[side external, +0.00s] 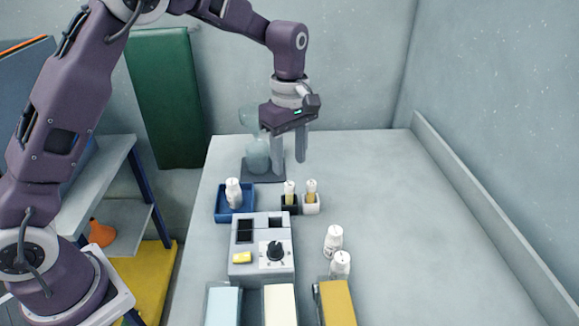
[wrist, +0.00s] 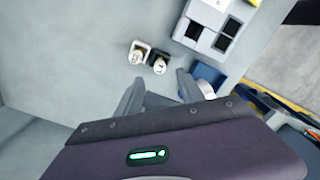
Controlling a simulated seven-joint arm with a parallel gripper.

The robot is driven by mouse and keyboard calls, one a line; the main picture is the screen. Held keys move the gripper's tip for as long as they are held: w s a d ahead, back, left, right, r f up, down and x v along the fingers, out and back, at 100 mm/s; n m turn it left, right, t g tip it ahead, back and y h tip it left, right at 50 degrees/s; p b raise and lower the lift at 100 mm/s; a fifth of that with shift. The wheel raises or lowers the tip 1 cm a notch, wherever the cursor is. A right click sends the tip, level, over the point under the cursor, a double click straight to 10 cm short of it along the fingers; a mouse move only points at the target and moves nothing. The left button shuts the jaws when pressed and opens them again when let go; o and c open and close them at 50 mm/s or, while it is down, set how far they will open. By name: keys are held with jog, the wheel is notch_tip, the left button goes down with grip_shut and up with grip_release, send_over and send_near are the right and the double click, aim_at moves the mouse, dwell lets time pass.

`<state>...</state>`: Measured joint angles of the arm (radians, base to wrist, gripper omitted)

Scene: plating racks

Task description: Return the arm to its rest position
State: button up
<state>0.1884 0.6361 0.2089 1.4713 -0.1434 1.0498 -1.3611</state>
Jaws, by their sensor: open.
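My gripper (side external: 290,150) is open and empty, held above the far part of the table (side external: 380,190) with its fingers pointing down. In the wrist view my gripper (wrist: 160,90) has its two fingers spread apart with nothing between them. Beyond the fingertips in that view are a white holder (wrist: 136,55) and a black holder (wrist: 158,62), each with a white-capped vial in it. My arm is raised and reaches over the table from the left in the side view.
A blue tray (side external: 221,214) holds a white bottle (side external: 233,190). A grey device (side external: 255,264) with a black knob stands in the middle. Two white bottles (side external: 333,240) stand at the right. Several coloured blocks (side external: 338,302) line the front. A glass vessel (side external: 256,155) stands behind my gripper. The table's right side is clear.

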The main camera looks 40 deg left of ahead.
jog(key=s+a+r+m+t, duration=0.2)
jog(key=s+r+m, duration=0.4)
jog(key=s+r, duration=0.55)
jog(key=s+m+t, duration=0.3)
jog(key=s+m, duration=0.7)
jog(key=s, duration=0.8)
jog(key=shift+s+a+r+t, duration=0.2)
jog(key=shift+a+t, duration=0.1)
jog(key=shift+a, duration=0.15)
